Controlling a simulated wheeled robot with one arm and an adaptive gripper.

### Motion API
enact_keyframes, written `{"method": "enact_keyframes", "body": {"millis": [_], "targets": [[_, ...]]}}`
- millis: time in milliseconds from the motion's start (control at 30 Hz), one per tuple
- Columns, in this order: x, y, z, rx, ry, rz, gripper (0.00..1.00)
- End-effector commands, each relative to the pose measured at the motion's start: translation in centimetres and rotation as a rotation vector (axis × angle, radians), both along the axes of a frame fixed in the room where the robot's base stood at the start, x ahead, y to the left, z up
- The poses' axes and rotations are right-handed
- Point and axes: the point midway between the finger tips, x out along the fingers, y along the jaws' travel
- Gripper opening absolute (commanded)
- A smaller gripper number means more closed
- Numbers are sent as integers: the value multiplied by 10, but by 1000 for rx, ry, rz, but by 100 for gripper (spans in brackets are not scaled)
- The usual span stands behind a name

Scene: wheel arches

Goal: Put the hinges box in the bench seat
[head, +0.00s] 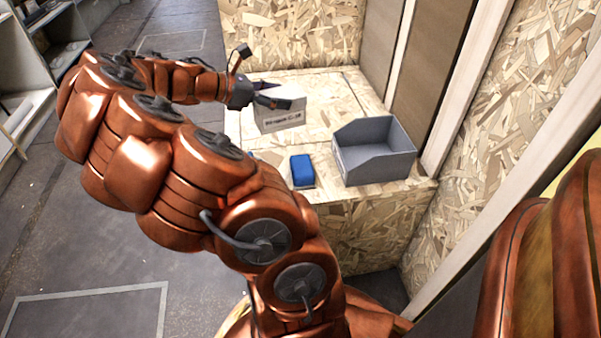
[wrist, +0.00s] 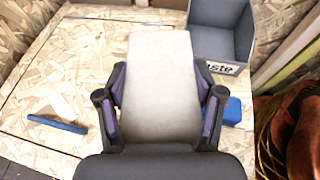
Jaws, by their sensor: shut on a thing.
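My gripper (head: 268,98) is shut on a pale box (head: 281,115) with dark print on its side; the print is too small to read. In the wrist view the plain pale top of the box (wrist: 160,85) lies between the two fingers of my gripper (wrist: 160,110). The box is over the bench seat (head: 335,90), a chipboard bench with seams in its top. I cannot tell whether the box touches the bench top. No opening into the bench shows.
A grey open bin (head: 372,165) stands at the right of the bench top, near the wall. A blue block (head: 302,170) lies left of it. A flat blue thing (wrist: 57,123) lies left of the box in the wrist view. Shelves (head: 40,60) stand far left.

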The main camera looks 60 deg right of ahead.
Motion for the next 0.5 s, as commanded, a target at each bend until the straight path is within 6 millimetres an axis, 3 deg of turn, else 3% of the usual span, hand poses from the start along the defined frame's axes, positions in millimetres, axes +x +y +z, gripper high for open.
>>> {"method": "enact_keyframes", "body": {"millis": [100, 200, 367, 500], "targets": [[-28, -5, 2, -2, -2, -126, 18], [-42, -6, 4, -2, -1, -188, 18], [-51, -6, -2, -3, 0, -225, 18], [-50, -6, -22, -3, 0, -224, 18]]}}
